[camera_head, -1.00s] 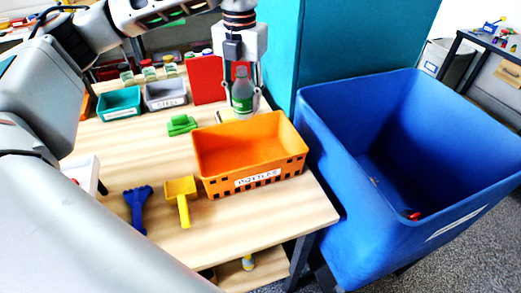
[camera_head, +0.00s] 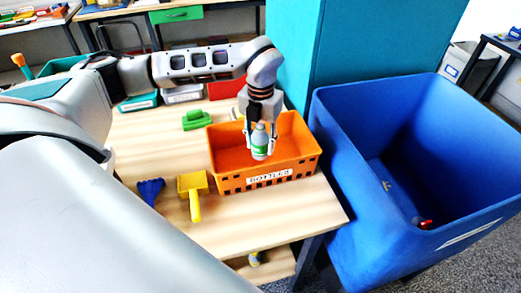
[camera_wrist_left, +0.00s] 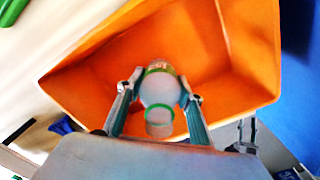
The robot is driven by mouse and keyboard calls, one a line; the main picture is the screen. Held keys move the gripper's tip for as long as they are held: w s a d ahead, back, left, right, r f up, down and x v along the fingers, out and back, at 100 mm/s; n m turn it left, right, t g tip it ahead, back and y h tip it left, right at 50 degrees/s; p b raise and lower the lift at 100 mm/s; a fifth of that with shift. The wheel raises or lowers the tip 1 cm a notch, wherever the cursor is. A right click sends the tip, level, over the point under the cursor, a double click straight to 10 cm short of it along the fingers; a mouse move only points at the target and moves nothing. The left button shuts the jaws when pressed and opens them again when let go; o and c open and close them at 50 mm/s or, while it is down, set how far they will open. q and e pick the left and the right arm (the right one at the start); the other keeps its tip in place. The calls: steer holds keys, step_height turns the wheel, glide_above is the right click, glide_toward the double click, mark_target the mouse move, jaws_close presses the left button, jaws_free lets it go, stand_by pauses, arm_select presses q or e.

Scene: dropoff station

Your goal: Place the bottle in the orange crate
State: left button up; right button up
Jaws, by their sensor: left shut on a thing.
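The bottle (camera_head: 260,142) is grey with a green label. My left gripper (camera_head: 261,153) is shut on it and holds it upright over the orange crate (camera_head: 228,160), which has a label reading "BOTTLES" on its front. In the left wrist view the bottle (camera_wrist_left: 160,92) sits between the two fingers of the left gripper (camera_wrist_left: 158,100), with the orange crate (camera_wrist_left: 100,70) around and below it. The crate's visible floor is bare. The bottle's height above the crate floor is hard to tell. My right gripper is not in view.
A blue bin (camera_head: 345,190) stands right of the table (camera_head: 270,225). A teal panel (camera_head: 320,55) rises behind the crate.

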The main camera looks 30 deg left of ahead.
mark_target(261, 122)
arm_select(q)
steer(key=shift+f, duration=1.9)
steer(key=shift+f, duration=0.1)
steer(key=o, duration=0.8)
step_height(261, 122, up, 12)
steer(key=shift+r+b, duration=0.15)
steer(key=shift+b, duration=0.4)
